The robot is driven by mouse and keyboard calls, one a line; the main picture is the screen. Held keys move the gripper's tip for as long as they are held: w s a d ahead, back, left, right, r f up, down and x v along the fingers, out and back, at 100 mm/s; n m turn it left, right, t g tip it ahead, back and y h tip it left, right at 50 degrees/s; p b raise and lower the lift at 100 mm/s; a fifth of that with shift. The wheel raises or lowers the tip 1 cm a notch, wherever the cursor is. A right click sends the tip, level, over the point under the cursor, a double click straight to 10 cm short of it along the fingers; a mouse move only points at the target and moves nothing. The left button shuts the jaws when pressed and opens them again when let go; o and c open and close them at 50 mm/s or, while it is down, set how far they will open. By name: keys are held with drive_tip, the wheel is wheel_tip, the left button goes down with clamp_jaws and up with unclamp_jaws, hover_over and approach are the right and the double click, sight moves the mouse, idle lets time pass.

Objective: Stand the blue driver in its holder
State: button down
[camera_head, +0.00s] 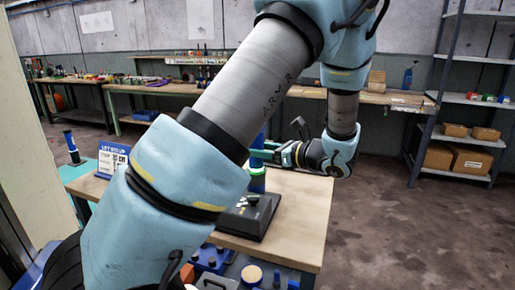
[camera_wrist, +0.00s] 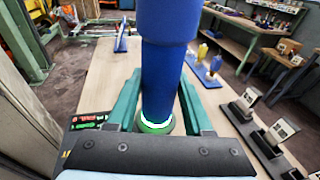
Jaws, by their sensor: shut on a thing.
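My gripper (camera_wrist: 158,100) has its green fingers on both sides of a thick blue cylinder, which I take to be the blue driver (camera_wrist: 162,65). A lit green-white ring (camera_wrist: 155,125) circles its lower part. In the head view the blue driver (camera_head: 257,184) is upright at my gripper (camera_head: 262,153), partly hidden by my arm. Below it is a black sloped stand (camera_head: 250,218) on the wooden table. I cannot tell whether the driver touches this stand. I cannot make out for certain which thing is the holder.
A blue-and-white sign (camera_head: 112,160) and a slim dark blue upright tool (camera_head: 72,147) are at the left. In the wrist view, black stands with white cards (camera_wrist: 248,98) line the right. The table's right side (camera_head: 308,215) is clear.

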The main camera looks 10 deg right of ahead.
drive_tip(key=shift+f, duration=0.15)
idle(0.6)
drive_tip(key=shift+c, duration=1.1)
unclamp_jaws()
drive_tip(key=shift+f, duration=0.1)
